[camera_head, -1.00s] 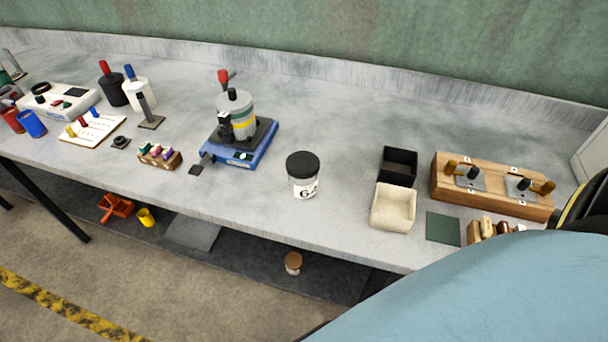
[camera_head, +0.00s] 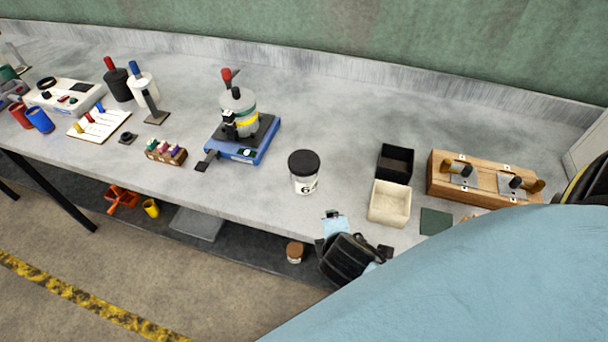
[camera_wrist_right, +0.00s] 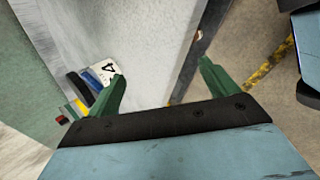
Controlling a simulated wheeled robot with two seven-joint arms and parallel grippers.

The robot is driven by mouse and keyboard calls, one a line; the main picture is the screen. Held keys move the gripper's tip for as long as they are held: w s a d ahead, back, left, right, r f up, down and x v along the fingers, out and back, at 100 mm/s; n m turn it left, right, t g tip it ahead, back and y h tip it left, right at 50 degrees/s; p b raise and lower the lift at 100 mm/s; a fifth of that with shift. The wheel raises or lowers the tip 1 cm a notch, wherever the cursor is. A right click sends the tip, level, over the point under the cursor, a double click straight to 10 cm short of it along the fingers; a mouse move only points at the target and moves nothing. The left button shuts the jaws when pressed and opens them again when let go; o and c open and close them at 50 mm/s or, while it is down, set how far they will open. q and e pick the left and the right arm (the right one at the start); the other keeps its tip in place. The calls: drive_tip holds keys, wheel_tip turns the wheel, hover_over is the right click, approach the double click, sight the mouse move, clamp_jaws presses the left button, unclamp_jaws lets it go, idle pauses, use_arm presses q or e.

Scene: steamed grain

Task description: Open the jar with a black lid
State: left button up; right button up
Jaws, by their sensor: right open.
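A white jar (camera_head: 304,185) with a black lid (camera_head: 304,162) stands upright near the front edge of the grey table in the head view. The lid sits on the jar, and a dark "6" shows on its label. My right gripper (camera_wrist_right: 161,69) is open in the right wrist view, its two green fingers apart with nothing between them. In the head view a dark part of my right arm is below and right of the jar, at the table's front edge, apart from the jar. My left gripper is not in view.
A blue-based device (camera_head: 242,140) stands left of the jar. A black box (camera_head: 395,163) and a cream box (camera_head: 389,203) stand to its right, with a wooden block (camera_head: 440,175) beyond. The table behind the jar is clear. A brown-lidded jar (camera_head: 295,252) is below the table.

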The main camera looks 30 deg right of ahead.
sight(304, 160)
drive_tip(key=w+n, duration=0.1)
drive_tip(key=n, duration=0.1)
drive_tip(key=w+r+n+t+h, duration=0.1)
drive_tip(key=n, duration=0.1)
drive_tip(key=w+n+t, duration=0.1)
drive_tip(key=n, duration=0.2)
drive_tip(key=shift+w+d+r, duration=0.2)
drive_tip(key=shift+w+r, duration=0.1)
drive_tip(key=shift+w, duration=0.1)
drive_tip(key=w+a+r+n+t+h, duration=0.1)
drive_tip(key=w+r+n+t, duration=0.3)
drive_tip(key=n, duration=0.6)
drive_tip(key=x, duration=1.3)
drive_tip(key=shift+w+a+f, duration=0.2)
drive_tip(key=shift+w+f, duration=0.15)
drive_tip(key=shift+f, duration=0.2)
drive_tip(key=c, duration=1.3)
wheel_tip(304, 160, up, 10)
drive_tip(key=shift+r+p, duration=0.1)
drive_tip(key=shift+p, duration=1.05)
